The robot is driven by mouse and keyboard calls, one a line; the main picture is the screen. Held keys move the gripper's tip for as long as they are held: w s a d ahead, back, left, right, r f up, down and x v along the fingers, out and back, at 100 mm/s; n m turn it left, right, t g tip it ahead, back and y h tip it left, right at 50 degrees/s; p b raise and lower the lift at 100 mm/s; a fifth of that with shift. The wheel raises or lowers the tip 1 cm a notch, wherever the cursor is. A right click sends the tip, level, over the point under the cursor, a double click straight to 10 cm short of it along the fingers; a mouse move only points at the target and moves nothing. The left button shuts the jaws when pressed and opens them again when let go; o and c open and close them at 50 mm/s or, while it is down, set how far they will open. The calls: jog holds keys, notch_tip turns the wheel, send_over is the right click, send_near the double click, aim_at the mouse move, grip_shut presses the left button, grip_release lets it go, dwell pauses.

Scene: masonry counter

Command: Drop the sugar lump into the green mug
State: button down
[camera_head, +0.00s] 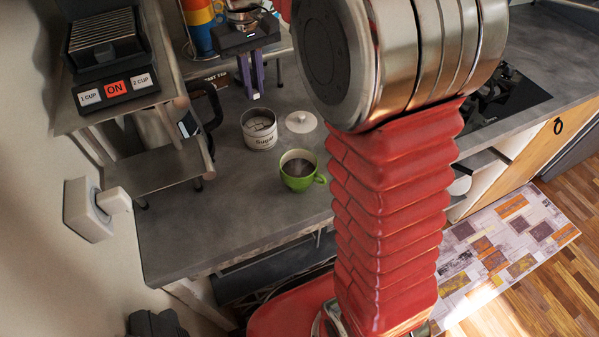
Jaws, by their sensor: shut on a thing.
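The green mug (294,182) stands upright on the grey counter, with dark liquid in it and its handle to the right. My gripper (256,92), with purple fingers hanging from a dark body, is at the upper middle, above and left of the mug in the picture. It is shut on a small white piece, the sugar lump (256,97), which shows just at the fingertips. The fingers hide most of the lump. The lump is clear of the mug.
An open white sugar tin (260,142) stands behind and left of the mug, its lid (301,122) beside it. Stacked coloured cups (203,25) are behind. Counter left of the mug is clear.

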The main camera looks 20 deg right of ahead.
jog(key=s+d, duration=0.2)
jog(key=s, duration=0.7)
jog(key=s+d, duration=0.3)
jog(key=s, duration=0.5)
jog(key=shift+s, duration=0.35)
jog(key=shift+f, duration=0.2)
jog(key=shift+f, duration=2.9)
